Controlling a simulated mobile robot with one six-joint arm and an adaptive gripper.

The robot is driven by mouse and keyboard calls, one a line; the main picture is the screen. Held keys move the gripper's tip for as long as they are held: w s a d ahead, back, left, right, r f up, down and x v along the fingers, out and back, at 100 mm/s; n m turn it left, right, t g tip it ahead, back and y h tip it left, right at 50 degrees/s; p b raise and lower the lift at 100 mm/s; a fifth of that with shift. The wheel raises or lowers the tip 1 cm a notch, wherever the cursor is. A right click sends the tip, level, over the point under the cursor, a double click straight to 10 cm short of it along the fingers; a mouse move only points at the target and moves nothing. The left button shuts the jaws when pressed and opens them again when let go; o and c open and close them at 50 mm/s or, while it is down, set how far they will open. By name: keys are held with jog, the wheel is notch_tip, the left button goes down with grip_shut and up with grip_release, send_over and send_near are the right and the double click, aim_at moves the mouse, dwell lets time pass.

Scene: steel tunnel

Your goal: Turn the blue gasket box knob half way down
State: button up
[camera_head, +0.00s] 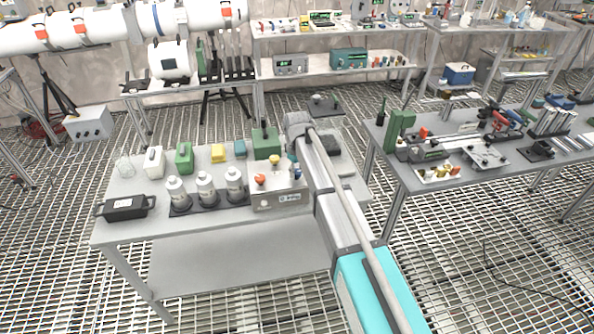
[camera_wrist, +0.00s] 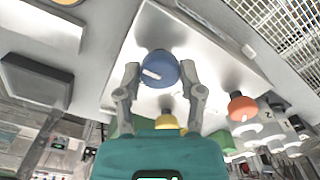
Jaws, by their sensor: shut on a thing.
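The gasket box is a pale metal box (camera_head: 284,202) at the front right of the near table in the head view, with an orange knob (camera_head: 260,180) and a yellow knob (camera_head: 274,160) on top. In the wrist view the blue knob (camera_wrist: 160,63) is round with a white mark on its face, on the pale box surface (camera_wrist: 137,48). My gripper (camera_wrist: 159,75) has one finger on each side of the blue knob and is shut on it. The orange knob (camera_wrist: 241,106) and part of the yellow knob (camera_wrist: 167,121) also show there. In the head view my arm crowds the box's right side.
White bottles (camera_head: 205,187) stand in dark holders left of the box. A black case (camera_head: 125,207) lies near the table's left edge. Green and yellow containers stand behind, including a green one (camera_head: 265,143). Another cluttered table (camera_head: 420,182) stands to the right.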

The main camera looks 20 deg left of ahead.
jog(key=o, duration=1.2)
jog(key=shift+c, duration=0.2)
jog(key=shift+n, duration=0.3)
